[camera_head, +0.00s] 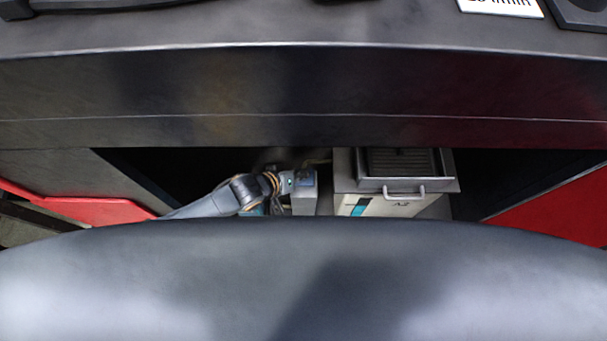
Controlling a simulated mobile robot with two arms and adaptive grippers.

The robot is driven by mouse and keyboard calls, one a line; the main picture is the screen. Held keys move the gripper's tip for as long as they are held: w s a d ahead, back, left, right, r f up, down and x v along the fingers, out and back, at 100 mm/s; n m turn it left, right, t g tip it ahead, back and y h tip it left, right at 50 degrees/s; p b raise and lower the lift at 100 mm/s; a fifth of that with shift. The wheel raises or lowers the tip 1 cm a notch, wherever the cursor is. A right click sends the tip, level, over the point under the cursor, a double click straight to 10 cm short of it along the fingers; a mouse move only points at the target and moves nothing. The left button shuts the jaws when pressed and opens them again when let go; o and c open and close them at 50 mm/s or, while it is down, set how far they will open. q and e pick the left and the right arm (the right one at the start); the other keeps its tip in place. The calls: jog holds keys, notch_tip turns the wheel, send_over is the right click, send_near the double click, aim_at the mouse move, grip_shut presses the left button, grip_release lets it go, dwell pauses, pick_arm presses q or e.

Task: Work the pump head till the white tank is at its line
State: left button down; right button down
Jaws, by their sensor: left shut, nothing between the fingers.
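A pale box (375,206) marked "A2" stands in the recess under the dark bench, right of centre. A dark and teal strip shows on its front; whether it is the white tank, I cannot tell. A grey tray-like top with a handle (404,192) sits over it. A small grey block (304,201) stands just left of it; I cannot make out a pump head. My left arm reaches in from the left, and its gripper (303,179) is at the top of this block, shut and empty. Whether it touches the block is unclear. My right gripper is not in view.
The bench (300,95) spans the view above the recess, its front edge close over my left arm. Red panels (95,209) flank the recess at left and right (555,220). Dark open space lies right of the box. The box's lower part is hidden.

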pick_arm(q)
jog(key=shift+s+a+f+b, duration=0.1)
jog(key=shift+f+b, duration=0.4)
jog(key=shift+f, duration=0.65)
jog(key=shift+d, duration=0.2)
notch_tip(320, 180, up, 3)
jog(key=p, duration=0.3)
jog(key=shift+r+p, duration=0.4)
jog(key=shift+p, duration=0.1)
